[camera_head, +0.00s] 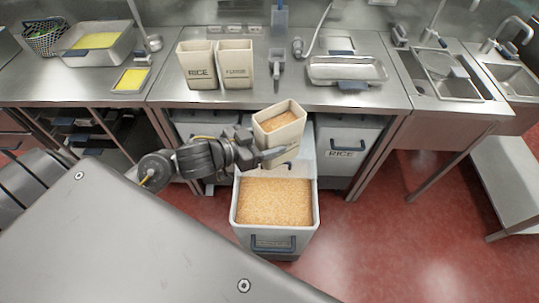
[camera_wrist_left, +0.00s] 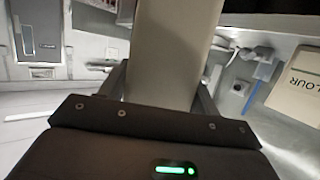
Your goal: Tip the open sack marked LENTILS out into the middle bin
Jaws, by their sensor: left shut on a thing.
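The open cream sack (camera_head: 279,138), with orange-brown lentils (camera_head: 279,121) inside, is in my left gripper (camera_head: 272,156). It is held above the back part of the pulled-out middle bin, mouth up and leaning slightly. No marking on it is readable. In the left wrist view, the plain sack side (camera_wrist_left: 175,50) stands between the two fingers of my left gripper (camera_wrist_left: 160,92). My right gripper is out of view.
Sacks marked RICE (camera_head: 197,68) and FLOUR (camera_head: 236,66) stand on the counter (camera_head: 170,93) behind. A scoop (camera_head: 277,66) and a metal tray (camera_head: 345,71) are right of them. A RICE bin (camera_head: 345,150) sits under the counter. Red floor (camera_head: 400,240) is clear at the right.

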